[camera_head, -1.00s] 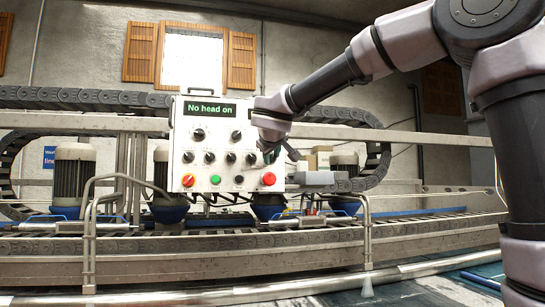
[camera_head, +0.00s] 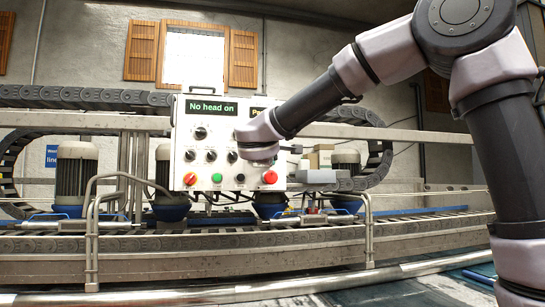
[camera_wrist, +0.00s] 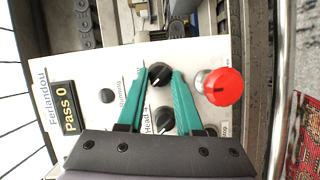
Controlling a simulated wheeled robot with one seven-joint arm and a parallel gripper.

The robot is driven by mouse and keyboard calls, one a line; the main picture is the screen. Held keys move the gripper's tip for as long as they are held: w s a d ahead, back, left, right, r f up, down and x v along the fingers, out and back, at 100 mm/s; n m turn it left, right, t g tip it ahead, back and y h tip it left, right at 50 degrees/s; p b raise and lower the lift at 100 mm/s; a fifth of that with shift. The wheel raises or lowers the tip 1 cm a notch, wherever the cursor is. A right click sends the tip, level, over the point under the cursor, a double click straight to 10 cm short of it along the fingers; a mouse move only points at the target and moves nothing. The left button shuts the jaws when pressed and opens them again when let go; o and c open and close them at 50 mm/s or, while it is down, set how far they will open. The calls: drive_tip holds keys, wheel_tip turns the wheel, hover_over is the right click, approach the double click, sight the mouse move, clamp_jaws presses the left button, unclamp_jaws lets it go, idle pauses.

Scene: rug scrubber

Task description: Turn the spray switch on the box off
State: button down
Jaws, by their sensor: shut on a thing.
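The white control box (camera_head: 180,125) stands left of centre in the head view, with black knobs and coloured buttons on its face. My gripper (camera_wrist: 160,73) is at the box's right part, its teal fingers shut on a black knob (camera_wrist: 158,77). In the head view my wrist hides the fingers and that knob. A second black knob (camera_wrist: 164,120) sits between the fingers, nearer the palm. No label reading "spray" is legible, so I cannot tell whether the held knob is the spray switch.
A red mushroom button (camera_wrist: 222,87) sits close beside the fingers. The display (camera_head: 211,107) reads "No head on"; another display (camera_wrist: 68,106) reads "Pass 0". A conveyor frame (camera_head: 230,240) runs below the box, with a metal rail (camera_head: 367,230) in front.

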drive_tip(key=shift+f+n, duration=0.1)
drive_tip(key=shift+n, duration=0.2)
drive_tip(key=c, duration=0.6)
unclamp_jaws()
drive_tip(key=s, duration=0.7)
drive_tip(key=s+a, duration=0.1)
drive_tip(key=s, duration=0.2)
drive_tip(key=shift+s+r, duration=0.35)
drive_tip(key=shift+s, duration=0.05)
